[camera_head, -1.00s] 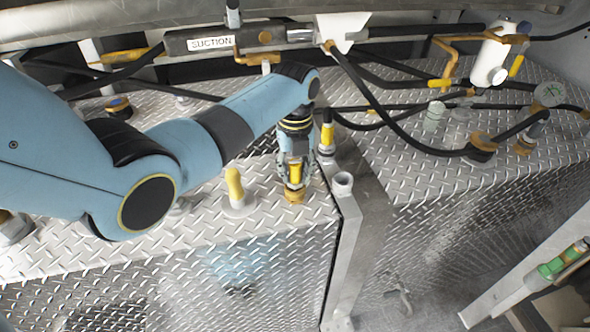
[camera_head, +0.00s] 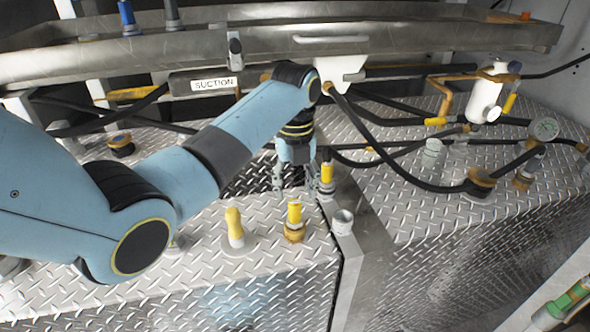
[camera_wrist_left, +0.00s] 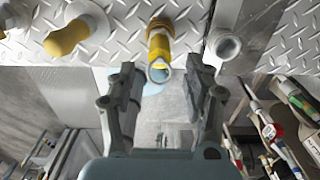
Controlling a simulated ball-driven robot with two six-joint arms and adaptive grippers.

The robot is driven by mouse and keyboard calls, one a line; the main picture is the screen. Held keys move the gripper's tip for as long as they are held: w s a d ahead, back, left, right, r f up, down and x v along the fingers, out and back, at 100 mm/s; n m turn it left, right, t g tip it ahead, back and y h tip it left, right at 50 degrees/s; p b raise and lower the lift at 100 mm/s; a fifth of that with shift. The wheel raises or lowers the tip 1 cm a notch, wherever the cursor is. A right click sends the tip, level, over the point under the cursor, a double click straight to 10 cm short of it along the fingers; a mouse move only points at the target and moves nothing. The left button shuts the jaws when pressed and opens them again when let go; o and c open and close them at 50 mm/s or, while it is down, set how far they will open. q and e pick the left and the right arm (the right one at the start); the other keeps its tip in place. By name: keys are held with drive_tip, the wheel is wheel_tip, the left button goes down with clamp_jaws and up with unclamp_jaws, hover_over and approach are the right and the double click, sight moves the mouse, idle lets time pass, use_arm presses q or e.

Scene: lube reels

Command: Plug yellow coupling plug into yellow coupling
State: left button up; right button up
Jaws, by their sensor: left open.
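A yellow cylindrical plug (camera_head: 294,212) stands upright in a brass-coloured coupling (camera_head: 293,232) on the tread-plate tank top, near its front edge. The plug (camera_wrist_left: 159,47) also shows in the left wrist view, with a ring-shaped near end and the brass coupling (camera_wrist_left: 160,24) beyond it. The two appear joined; how deep the plug sits is hidden. My left gripper (camera_head: 295,182) is open and empty, above and behind the plug in the head view. In the wrist view its fingers (camera_wrist_left: 163,72) are spread on either side of the plug, apart from it. My right gripper is out of view.
A yellow-topped knob (camera_head: 235,228) stands left of the coupling. A grey pipe end (camera_head: 342,221) and another yellow-capped fitting (camera_head: 327,174) stand to its right. Black hoses (camera_head: 400,170) cross the right tank top. A suction pipe (camera_head: 213,84) runs behind.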

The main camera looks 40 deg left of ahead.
use_arm(q)
wheel_tip(320, 180, up, 5)
drive_tip(key=shift+f, duration=0.1)
idle(0.6)
